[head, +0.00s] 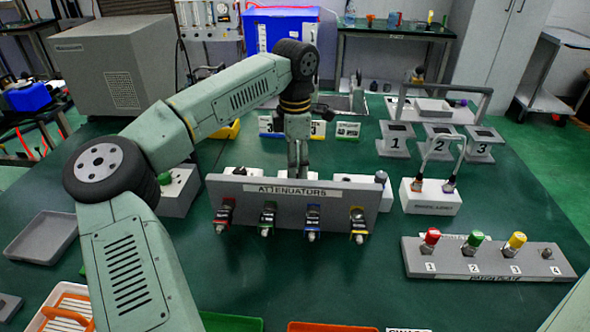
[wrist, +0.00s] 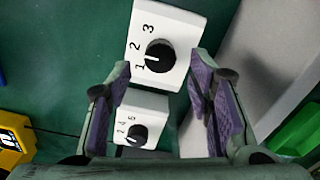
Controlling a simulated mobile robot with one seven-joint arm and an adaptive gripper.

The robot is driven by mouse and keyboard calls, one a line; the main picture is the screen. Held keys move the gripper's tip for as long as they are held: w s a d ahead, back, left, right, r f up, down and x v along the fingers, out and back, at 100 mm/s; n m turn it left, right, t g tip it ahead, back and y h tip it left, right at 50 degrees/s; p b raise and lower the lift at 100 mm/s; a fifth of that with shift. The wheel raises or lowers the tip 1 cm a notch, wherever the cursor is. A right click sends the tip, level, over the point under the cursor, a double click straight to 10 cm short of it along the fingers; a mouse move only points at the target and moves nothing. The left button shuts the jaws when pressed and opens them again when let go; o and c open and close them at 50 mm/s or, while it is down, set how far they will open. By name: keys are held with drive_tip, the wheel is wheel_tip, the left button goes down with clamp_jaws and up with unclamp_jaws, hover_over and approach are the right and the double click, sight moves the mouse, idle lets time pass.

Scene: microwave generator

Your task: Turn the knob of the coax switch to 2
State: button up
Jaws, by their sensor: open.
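In the wrist view a white box with a black knob (wrist: 160,57) is marked 1, 2 and 3. The white line on this knob points left, toward the 1. A second white box (wrist: 143,104) with its own black knob (wrist: 137,135) lies nearer the bottom; its digits are too small to read surely. I cannot tell from a label which box is the coax switch. My gripper (wrist: 161,82) is open, its purple-padded fingers apart on either side of the boxes, holding nothing. In the head view my gripper (head: 298,158) points down behind the attenuators panel, which hides its fingertips and most of the boxes.
The grey attenuators panel (head: 292,190) with several coloured connectors stands in front of my gripper. A white box with a cable loop (head: 432,190) stands to its right. A plate with coloured caps (head: 480,258) lies at right front. Small signs (head: 347,131) stand behind.

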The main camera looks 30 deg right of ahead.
wheel_tip(320, 180, up, 9)
idle(0.8)
